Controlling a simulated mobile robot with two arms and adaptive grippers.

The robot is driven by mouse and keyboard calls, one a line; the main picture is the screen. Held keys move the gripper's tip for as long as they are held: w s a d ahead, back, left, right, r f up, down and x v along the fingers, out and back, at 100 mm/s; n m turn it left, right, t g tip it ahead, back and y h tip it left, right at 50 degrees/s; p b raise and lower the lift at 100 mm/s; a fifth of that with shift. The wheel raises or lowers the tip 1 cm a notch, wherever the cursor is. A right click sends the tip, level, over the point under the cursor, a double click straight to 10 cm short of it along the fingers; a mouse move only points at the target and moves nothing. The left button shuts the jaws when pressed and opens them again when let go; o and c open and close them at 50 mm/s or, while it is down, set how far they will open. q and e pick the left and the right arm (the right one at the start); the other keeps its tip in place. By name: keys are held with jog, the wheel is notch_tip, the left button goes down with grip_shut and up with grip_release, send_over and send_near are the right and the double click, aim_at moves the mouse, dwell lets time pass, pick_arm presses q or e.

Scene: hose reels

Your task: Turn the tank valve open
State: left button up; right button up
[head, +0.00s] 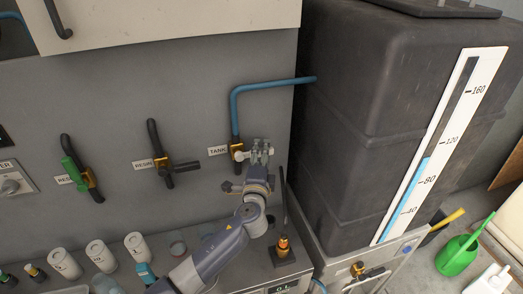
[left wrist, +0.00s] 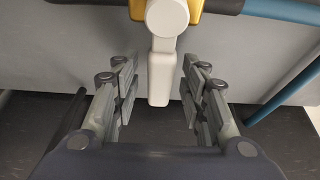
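The tank valve (head: 236,148) is a yellow-brass body on the grey wall, beside a TANK label (head: 217,151), with a blue pipe (head: 262,86) running from it to the big dark tank (head: 375,95). In the left wrist view its white handle (left wrist: 160,72) hangs down from a round hub. My left gripper (head: 259,150) is at the valve. In the left wrist view, its fingers (left wrist: 158,88) are open on either side of the handle, with a gap on both sides. My right gripper is not in view.
Two other wall valves stand left, one with a green handle (head: 73,173) and one with a black handle (head: 186,167). The tank's side bounds the space on the right.

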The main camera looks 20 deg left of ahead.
pick_arm(q)
jog(key=shift+w, duration=0.4)
grip_shut()
